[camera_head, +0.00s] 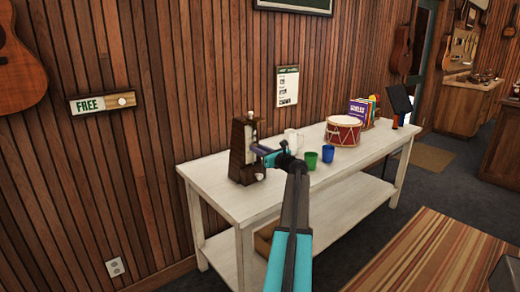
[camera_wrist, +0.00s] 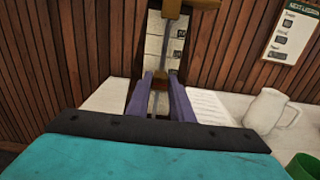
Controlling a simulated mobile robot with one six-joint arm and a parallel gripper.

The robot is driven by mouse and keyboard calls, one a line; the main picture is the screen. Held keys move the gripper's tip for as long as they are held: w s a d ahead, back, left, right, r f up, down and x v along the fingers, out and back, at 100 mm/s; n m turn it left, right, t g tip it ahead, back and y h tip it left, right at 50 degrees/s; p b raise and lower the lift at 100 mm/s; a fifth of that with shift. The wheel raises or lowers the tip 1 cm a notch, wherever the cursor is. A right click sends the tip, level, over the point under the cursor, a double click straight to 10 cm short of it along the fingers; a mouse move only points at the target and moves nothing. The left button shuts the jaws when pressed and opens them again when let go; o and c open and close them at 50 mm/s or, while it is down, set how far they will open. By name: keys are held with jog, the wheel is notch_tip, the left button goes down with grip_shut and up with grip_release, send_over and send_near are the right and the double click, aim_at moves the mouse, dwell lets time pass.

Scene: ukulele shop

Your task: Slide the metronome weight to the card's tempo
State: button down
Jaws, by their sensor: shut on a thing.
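A dark wooden pyramid metronome (camera_head: 240,160) stands upright near the left end of the white table. Its pale scale plate (camera_wrist: 157,45) and thin upright rod face my gripper in the wrist view. My gripper (camera_head: 257,152) is at the metronome's front, and its two purple fingers (camera_wrist: 160,98) straddle the rod low on the scale. They are shut on a small brownish piece (camera_wrist: 158,103), seemingly the weight, largely hidden between them. A printed card (camera_head: 287,86) hangs on the wall above the table; it also shows in the wrist view (camera_wrist: 290,32). Its small print is unreadable.
On the white table (camera_head: 215,185), a white mug (camera_head: 292,139), a green cup (camera_head: 311,161) and a blue cup (camera_head: 328,154) stand right of the metronome. A red drum (camera_head: 343,132) and books (camera_head: 361,109) are farther right. The table's front left is clear.

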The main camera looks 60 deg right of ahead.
notch_tip(320, 180, down, 4)
jog(key=shift+d+r+b, duration=0.1)
jog(key=shift+r+b, duration=0.15)
jog(key=shift+b, duration=0.1)
jog(key=c, duration=1.6)
grip_release()
jog(key=shift+o, duration=0.2)
jog(key=shift+r, duration=0.1)
jog(key=shift+s, duration=0.1)
jog(key=v, duration=1.3)
jog(key=shift+s+a+b, duration=0.25)
jog(key=shift+s+b, duration=0.05)
jog(key=shift+r, duration=0.1)
